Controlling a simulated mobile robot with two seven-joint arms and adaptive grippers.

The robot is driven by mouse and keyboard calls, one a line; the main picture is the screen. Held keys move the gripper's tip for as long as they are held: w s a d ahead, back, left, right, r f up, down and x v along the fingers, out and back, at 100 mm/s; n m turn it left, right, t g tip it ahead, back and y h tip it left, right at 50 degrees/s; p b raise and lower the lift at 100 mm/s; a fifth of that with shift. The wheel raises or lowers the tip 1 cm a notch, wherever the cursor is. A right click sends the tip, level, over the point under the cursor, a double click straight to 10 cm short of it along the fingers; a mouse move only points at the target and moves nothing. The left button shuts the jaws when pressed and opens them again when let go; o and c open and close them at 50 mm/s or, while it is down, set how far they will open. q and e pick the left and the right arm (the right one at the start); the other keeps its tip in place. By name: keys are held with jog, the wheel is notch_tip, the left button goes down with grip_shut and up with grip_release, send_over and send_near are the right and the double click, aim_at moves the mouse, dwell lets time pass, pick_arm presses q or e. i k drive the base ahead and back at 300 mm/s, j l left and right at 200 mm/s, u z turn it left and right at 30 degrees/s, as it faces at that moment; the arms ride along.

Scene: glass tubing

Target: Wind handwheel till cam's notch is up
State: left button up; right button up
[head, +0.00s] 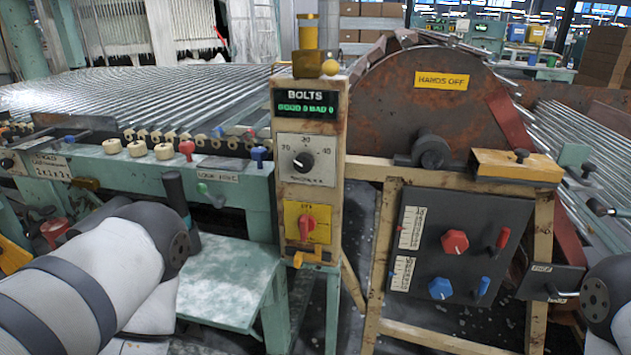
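I cannot clearly make out a handwheel or a notched cam. A large rusty disc (400,110) with a yellow "HANDS OFF" plate stands upright at upper right; its lower edge is hidden behind the wooden frame. A dark round hub (433,152) sits at its lower middle. A small crank-like part with a dark round end (600,206) shows at the right edge; I cannot tell whether it is the handwheel. My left arm comes in at lower left and my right arm shows at the right edge. Neither gripper's fingers can be seen.
A control post (340,130) with a BOLTS display, dial and red switch stands in the middle. A dark panel (412,285) carries red and blue knobs and levers. A green bench (232,185) with knobs runs left. Glass rods (190,92) lie behind it.

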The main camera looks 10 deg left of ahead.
aim_at(33, 231)
jog(key=k+u, duration=0.1)
jog(key=u, duration=1.85)
